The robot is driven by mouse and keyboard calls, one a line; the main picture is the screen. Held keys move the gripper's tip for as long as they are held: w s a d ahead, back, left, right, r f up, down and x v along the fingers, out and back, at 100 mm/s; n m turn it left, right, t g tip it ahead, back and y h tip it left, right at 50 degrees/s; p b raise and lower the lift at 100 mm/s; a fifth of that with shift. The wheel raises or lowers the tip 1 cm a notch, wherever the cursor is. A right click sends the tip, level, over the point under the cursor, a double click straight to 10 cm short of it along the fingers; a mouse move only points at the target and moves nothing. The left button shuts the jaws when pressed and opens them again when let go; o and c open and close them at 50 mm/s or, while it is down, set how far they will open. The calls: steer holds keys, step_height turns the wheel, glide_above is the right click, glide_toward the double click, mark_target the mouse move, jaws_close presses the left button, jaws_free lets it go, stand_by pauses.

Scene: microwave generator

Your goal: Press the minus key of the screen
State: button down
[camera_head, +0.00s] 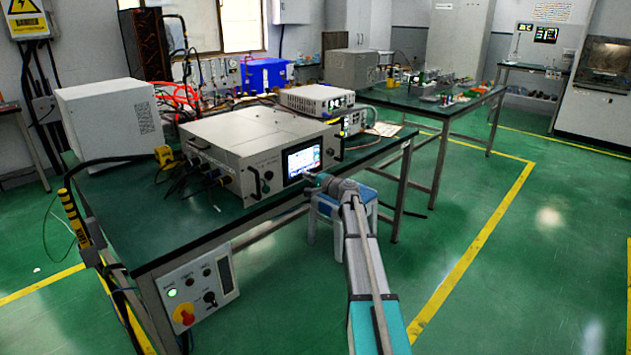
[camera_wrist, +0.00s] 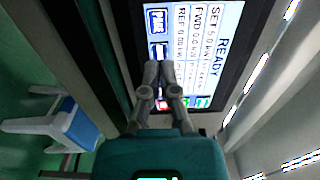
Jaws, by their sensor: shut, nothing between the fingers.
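The lit screen (camera_head: 303,160) is on the front of a large beige generator (camera_head: 250,145) on the green-topped bench. In the wrist view the screen (camera_wrist: 205,50) appears turned sideways, with "READY" and several lines of readings. A blue key (camera_wrist: 157,20) shows at its upper left, and a second blue key (camera_wrist: 157,49) lies just above my fingertips, partly covered. I cannot read which is the minus key. My gripper (camera_wrist: 159,68) is shut and empty, its fingertips over the screen beside the second blue key. I cannot tell whether they touch. My gripper (camera_head: 318,178) also shows beside the screen's lower right.
Red and green keys (camera_wrist: 187,103) lie beside my fingers, partly hidden. A blue and white stool (camera_head: 340,215) stands below the bench edge. A control box with a red knob (camera_head: 184,314) hangs at the bench's front. Open green floor lies right.

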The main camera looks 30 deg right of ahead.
mark_target(299, 170)
steer(key=shift+x, duration=1.05)
steer(key=shift+w+a, duration=0.1)
steer(key=shift+w, duration=0.3)
steer(key=shift+w+a+r, duration=0.15)
steer(key=shift+w, duration=0.25)
steer(key=shift+w+r, duration=0.1)
steer(key=shift+w, duration=0.05)
steer(key=shift+v, duration=0.85)
steer(key=v, duration=1.3)
steer(key=shift+s, duration=0.3)
